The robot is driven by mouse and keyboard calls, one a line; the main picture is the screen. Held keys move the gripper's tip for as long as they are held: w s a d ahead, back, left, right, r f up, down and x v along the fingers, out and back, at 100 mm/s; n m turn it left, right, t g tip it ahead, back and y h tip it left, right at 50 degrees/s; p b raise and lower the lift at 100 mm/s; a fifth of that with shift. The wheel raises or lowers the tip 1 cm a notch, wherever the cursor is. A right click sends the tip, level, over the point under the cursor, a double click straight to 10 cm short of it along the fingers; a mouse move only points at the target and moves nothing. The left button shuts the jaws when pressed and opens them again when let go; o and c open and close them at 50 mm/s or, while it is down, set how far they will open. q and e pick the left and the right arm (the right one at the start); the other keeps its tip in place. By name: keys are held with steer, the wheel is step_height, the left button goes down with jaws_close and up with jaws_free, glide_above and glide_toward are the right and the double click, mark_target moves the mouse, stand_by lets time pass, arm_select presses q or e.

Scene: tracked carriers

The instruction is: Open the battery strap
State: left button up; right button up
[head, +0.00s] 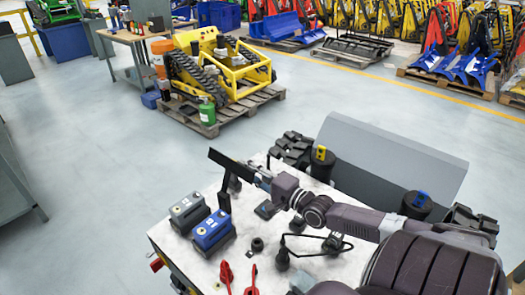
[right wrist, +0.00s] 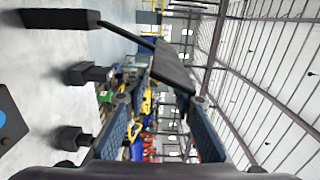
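A flat black bar (head: 228,163), which looks like the battery strap, stands raised and tilted beside the batteries. It also shows as a dark plate (right wrist: 173,70) in the right wrist view, with a thin rod joining it. A grey battery (head: 188,213) and a blue battery (head: 213,231) sit side by side on the white deck (head: 180,245). My right gripper (head: 262,179) is at the bar's right end; its fingers (right wrist: 156,103) are apart in the right wrist view. The bar's near end is close to one fingertip; contact cannot be told. My left gripper is out of view.
Black-capped posts with a yellow top (head: 320,158) and a blue top (head: 418,202) stand behind my right arm. Red clips (head: 226,275) and a black cable (head: 300,240) lie on the deck. The floor beyond is clear up to a yellow tracked machine (head: 222,65) on a pallet.

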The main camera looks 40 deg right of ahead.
steer(key=s, duration=0.6)
steer(key=shift+s+d, duration=0.25)
steer(key=shift+s, duration=0.1)
stand_by(0.4)
